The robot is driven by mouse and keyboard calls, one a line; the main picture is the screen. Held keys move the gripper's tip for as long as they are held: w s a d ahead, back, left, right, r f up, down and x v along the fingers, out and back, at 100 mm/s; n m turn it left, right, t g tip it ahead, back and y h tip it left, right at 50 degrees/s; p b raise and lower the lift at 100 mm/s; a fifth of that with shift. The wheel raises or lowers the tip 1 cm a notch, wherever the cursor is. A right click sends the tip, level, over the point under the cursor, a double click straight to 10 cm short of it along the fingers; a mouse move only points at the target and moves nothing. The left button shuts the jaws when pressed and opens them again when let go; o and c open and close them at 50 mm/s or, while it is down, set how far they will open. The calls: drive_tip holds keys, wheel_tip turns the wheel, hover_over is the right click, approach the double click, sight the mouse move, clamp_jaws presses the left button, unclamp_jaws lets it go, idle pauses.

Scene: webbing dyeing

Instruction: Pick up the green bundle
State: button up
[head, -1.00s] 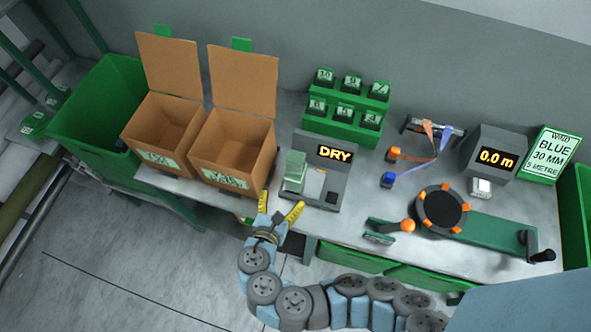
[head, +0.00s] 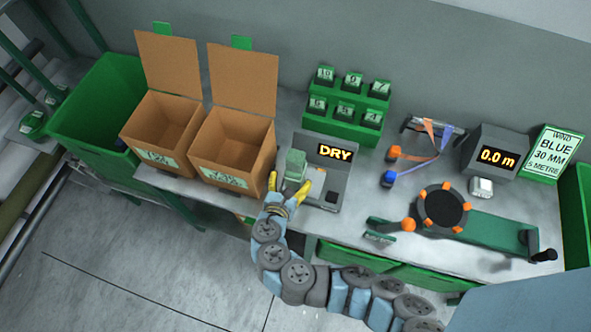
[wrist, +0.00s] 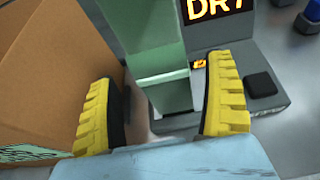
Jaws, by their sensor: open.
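The green bundle (head: 296,165) is a pale green block standing on the grey tester (head: 341,160), whose display reads "DRY". In the wrist view the bundle (wrist: 150,45) rises between and beyond the yellow fingers, with a lighter band near its lower end. My gripper (head: 286,189) is open, one finger to each side of the bundle's near side. In the wrist view my gripper (wrist: 163,115) shows a gap between the bundle and the left finger; the right finger is closer to it. I cannot tell whether either finger touches it.
Two open cardboard boxes (head: 232,145) stand just left of the tester; one box wall (wrist: 50,75) is close to my left finger. A green rack (head: 343,133) of small blocks stands behind. A winder with an orange-knobbed lever (head: 408,225) is to the right.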

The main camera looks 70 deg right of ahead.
sight(293, 180)
drive_tip(key=x, duration=0.3)
drive_tip(key=shift+s+f, duration=0.1)
drive_tip(key=shift+s, duration=0.15)
drive_tip(key=shift+w+d+f, duration=0.15)
drive_tip(key=shift+d+f, duration=0.05)
drive_tip(key=shift+d, duration=0.45)
drive_tip(key=c, duration=1.4)
